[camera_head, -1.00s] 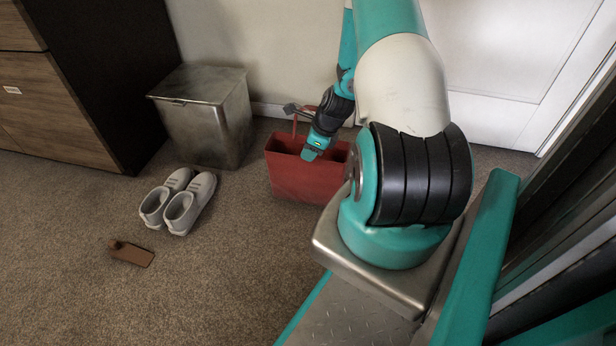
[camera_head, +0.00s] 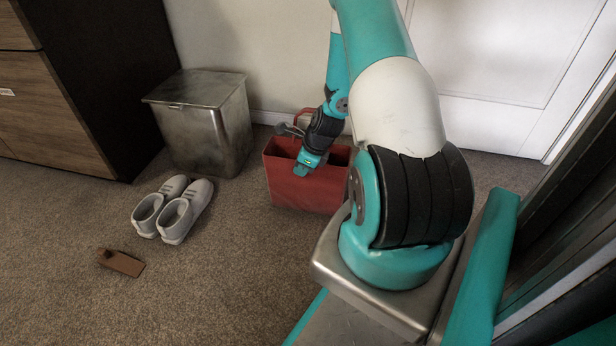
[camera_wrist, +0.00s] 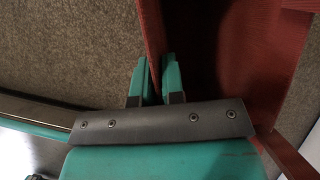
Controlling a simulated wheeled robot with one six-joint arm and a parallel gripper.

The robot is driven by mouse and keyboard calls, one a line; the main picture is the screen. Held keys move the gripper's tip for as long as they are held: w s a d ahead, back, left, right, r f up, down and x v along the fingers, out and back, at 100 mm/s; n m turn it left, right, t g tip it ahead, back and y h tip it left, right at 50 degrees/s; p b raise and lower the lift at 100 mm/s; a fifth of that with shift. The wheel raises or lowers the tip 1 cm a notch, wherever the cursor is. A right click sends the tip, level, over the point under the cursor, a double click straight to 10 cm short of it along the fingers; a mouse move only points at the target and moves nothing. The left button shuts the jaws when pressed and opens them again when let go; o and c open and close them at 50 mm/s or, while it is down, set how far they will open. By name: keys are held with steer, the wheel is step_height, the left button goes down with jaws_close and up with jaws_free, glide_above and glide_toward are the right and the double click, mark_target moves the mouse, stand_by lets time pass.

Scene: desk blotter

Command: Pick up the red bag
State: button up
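The red bag (camera_head: 300,193) stands upright on the carpet, its top open, in the middle of the head view. My gripper (camera_head: 302,168) is at the bag's front rim. In the wrist view, my gripper's fingers (camera_wrist: 159,75) are close together, one on each side of a thin red wall of the bag (camera_wrist: 153,28). They appear shut on it, with only a narrow gap filled by the wall. The bag's dark inside shows to the right of the fingers. A raised red handle shows behind my wrist in the head view.
A grey metal bin (camera_head: 207,128) stands left of the bag, by the wall. Grey shoes (camera_head: 172,212) and a brown wedge (camera_head: 122,263) lie on the carpet at left. A wooden cabinet (camera_head: 50,110) is at far left. Carpet in front of the bag is clear.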

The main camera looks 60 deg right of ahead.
jaws_close()
step_height(320, 180, up, 20)
steer(key=p, duration=1.2)
steer(key=w+a+r+n+g+p, duration=0.2)
steer(key=a+r+n+g, duration=0.15)
steer(key=a+n, duration=0.6)
steer(key=w+a+r+n+g+h+p, duration=0.1)
steer(key=a+r+n+g+p, duration=0.2)
steer(key=a+n, duration=0.65)
steer(key=w+a+r+n+g+p, duration=0.25)
steer(key=a+r+n, duration=0.25)
steer(key=n, duration=0.8)
step_height(320, 180, up, 28)
steer(key=s+p, duration=0.2)
steer(key=p, duration=3.4)
steer(key=shift+s+m, duration=0.3)
steer(key=shift+s, duration=0.05)
steer(key=shift+d, duration=0.1)
